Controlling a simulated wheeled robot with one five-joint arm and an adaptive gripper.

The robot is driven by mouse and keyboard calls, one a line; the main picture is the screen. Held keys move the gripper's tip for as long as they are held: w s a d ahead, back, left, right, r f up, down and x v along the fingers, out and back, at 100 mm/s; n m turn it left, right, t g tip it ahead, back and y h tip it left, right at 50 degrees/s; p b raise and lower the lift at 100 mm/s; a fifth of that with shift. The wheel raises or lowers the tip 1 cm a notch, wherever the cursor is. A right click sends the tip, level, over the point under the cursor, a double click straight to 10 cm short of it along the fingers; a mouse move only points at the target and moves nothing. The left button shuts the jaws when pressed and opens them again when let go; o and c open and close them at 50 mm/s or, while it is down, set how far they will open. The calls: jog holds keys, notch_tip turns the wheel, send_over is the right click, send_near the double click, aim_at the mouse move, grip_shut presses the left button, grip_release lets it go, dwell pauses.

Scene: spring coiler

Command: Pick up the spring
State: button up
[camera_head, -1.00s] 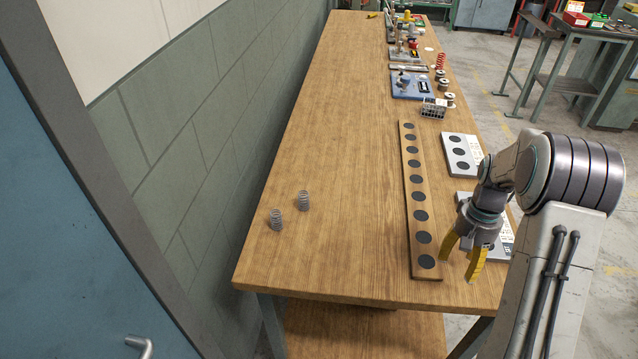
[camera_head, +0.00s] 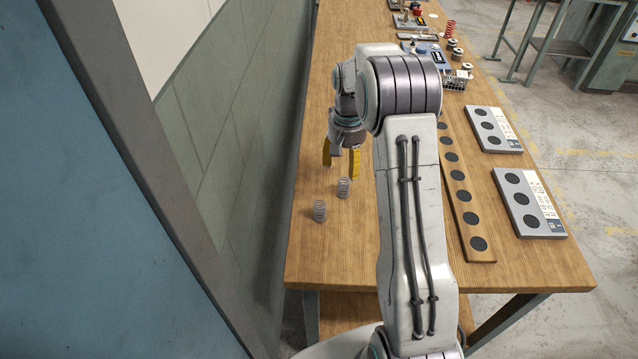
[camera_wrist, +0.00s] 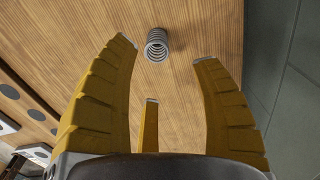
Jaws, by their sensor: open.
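Two grey wire springs stand upright on the wooden workbench (camera_head: 330,260): a nearer left spring (camera_head: 319,210) and a right spring (camera_head: 344,187) slightly behind it. My gripper (camera_head: 341,172) with yellow fingers is above the bench, just beyond the right spring in the head view. In the wrist view, one spring (camera_wrist: 157,45) stands ahead of the fingertips, between the outer two fingers. My gripper (camera_wrist: 160,75) is open and empty, its three yellow fingers spread. The other spring cannot be seen clearly in the wrist view.
A long wooden strip with black discs (camera_head: 461,194) lies right of my arm. Two grey plates with black circles, one nearer (camera_head: 528,205) and one farther (camera_head: 492,128), lie beside it. A green wall (camera_head: 240,160) runs along the bench's left edge. Tools and spools crowd the far end.

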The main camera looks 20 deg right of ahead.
aim_at(345, 180)
jog(key=shift+a+f, duration=0.1)
jog(key=shift+s+d+m, duration=0.3)
jog(key=shift+s+m, duration=0.1)
jog(key=shift+w+a+f, duration=0.1)
jog(key=shift+f, duration=0.5)
jog(key=shift+w+f+p, duration=0.15)
jog(key=shift+f+p, duration=0.8)
jog(key=shift+f, duration=2.05)
jog(key=shift+c, duration=0.3)
grip_shut()
